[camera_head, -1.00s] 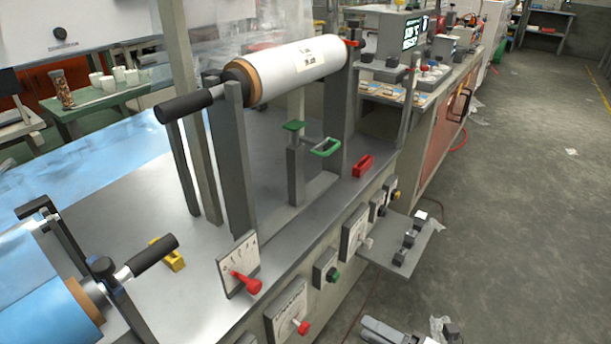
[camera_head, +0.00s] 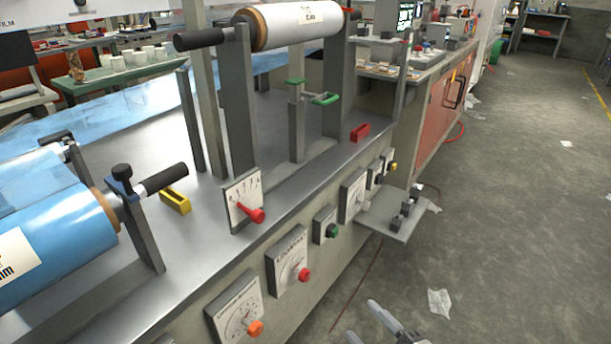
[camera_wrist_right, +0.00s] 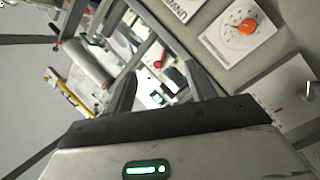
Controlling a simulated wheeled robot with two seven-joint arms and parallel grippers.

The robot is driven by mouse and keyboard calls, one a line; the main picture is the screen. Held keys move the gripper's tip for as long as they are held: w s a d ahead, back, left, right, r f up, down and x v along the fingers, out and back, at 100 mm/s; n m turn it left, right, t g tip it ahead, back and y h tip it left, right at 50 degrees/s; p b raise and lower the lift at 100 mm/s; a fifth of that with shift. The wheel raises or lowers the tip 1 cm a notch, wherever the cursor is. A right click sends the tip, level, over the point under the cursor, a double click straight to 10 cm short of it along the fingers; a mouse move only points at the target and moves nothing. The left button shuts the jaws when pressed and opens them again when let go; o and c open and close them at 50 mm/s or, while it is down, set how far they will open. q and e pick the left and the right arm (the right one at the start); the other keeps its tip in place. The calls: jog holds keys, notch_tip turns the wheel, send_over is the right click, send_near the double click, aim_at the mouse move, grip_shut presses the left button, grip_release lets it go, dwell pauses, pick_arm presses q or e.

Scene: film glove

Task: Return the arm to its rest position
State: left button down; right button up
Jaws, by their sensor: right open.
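My right gripper (camera_head: 392,322) shows at the bottom of the head view, over the floor in front of the machine's panel. Its two fingers stand apart with nothing between them. In the right wrist view the open gripper (camera_wrist_right: 160,85) faces along the machine (camera_head: 110,225), with the dial panel close on the right. It touches nothing that I can see. The rest of the right arm is mostly out of the head view. My left gripper is not in view.
The front panel carries several dials, among them one with an orange knob (camera_head: 255,328) and one with a red lever (camera_head: 257,215). A small shelf (camera_head: 400,228) juts out from it. A blue film roll (camera_head: 50,235) and a white roll (camera_head: 300,24) sit on the machine. The floor (camera_head: 520,200) at right is open.

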pick_arm(q)
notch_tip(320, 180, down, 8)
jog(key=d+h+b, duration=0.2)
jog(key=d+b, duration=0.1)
jog(key=b, duration=0.8)
pick_arm(e)
jog(key=s+a+f+m+g+h, duration=0.25)
jog(key=s+f+m, duration=0.45)
jog(key=f+m, duration=0.5)
pick_arm(q)
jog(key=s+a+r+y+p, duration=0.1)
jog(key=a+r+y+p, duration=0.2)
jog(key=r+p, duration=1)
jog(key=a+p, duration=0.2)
jog(key=p, duration=0.7)
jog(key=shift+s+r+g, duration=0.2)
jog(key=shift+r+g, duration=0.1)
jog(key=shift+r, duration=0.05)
pick_arm(e)
jog(key=s+d+r+m+g+h, duration=0.1)
jog(key=d+r, duration=0.1)
jog(key=r, duration=0.6)
jog(key=s+d+r+m+g+h, duration=0.1)
jog(key=d+r+m+h, duration=0.1)
jog(key=r, duration=0.6)
jog(key=shift+s+d, duration=0.35)
jog(key=shift+d, duration=0.4)
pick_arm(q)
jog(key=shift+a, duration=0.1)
